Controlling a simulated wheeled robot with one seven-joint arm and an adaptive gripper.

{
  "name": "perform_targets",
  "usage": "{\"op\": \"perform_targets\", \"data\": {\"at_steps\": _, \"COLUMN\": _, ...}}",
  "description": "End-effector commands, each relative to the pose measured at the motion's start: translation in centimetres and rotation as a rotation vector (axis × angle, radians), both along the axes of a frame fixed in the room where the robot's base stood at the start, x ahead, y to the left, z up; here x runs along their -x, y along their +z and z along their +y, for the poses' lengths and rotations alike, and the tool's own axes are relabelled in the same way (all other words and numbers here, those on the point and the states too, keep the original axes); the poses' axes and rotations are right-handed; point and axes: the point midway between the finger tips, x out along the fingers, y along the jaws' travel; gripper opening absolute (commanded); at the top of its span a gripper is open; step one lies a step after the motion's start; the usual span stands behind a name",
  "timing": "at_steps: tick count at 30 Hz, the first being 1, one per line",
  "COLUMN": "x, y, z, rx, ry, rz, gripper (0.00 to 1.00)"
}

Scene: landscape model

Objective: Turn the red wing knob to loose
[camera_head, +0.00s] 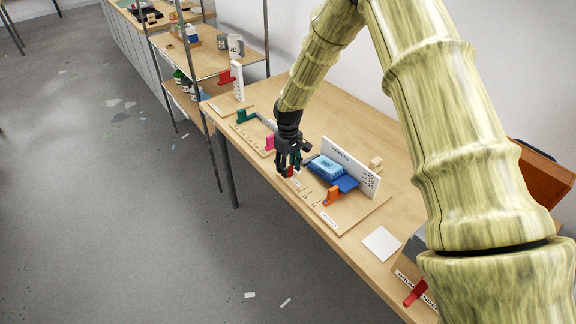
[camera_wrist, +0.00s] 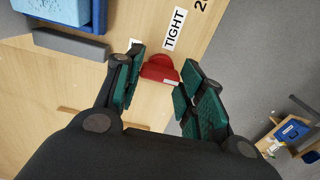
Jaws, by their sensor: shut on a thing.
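The red wing knob (camera_wrist: 160,68) sits on the wooden board between the fingertips of my gripper (camera_wrist: 158,84) in the wrist view. My gripper is shut on it, one green-padded finger on each side. A white label reading TIGHT (camera_wrist: 175,29) lies just beyond the knob. A second white label (camera_wrist: 134,43) is mostly hidden by the left finger. In the head view my gripper (camera_head: 288,168) points down at the board, and only a bit of red shows at its fingers.
A blue block in a blue tray (camera_head: 346,183) and an upright white sign (camera_head: 362,176) stand right of my gripper. An orange handle (camera_head: 333,196), a pink handle (camera_head: 269,144) and a teal handle (camera_head: 246,115) are nearby. A white square (camera_head: 381,244) lies towards the front.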

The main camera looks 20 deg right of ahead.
Motion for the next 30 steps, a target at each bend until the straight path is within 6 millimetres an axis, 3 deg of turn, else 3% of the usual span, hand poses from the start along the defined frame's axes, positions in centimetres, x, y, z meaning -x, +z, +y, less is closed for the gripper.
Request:
{"op": "perform_targets", "data": {"at_steps": 1, "x": -0.1, "y": 0.1, "z": -0.1, "rx": 0.002, "ry": 0.0, "rz": -0.002, "gripper": 0.15}}
{"op": "perform_targets", "data": {"at_steps": 2, "x": -0.1, "y": 0.1, "z": -0.1, "rx": 0.002, "ry": 0.0, "rz": -0.002, "gripper": 0.43}}
{"op": "perform_targets", "data": {"at_steps": 5, "x": -0.1, "y": 0.1, "z": -0.1, "rx": 0.001, "ry": 0.0, "rz": -0.001, "gripper": 0.61}}
{"op": "perform_targets", "data": {"at_steps": 19, "x": -0.1, "y": 0.9, "z": 0.0, "rx": 0.001, "ry": 0.0, "rz": -0.001, "gripper": 0.61}}
{"op": "perform_targets", "data": {"at_steps": 30, "x": -0.1, "y": 7.1, "z": -0.1, "rx": 0.0, "ry": 0.0, "rz": -0.003, "gripper": 0.61}}
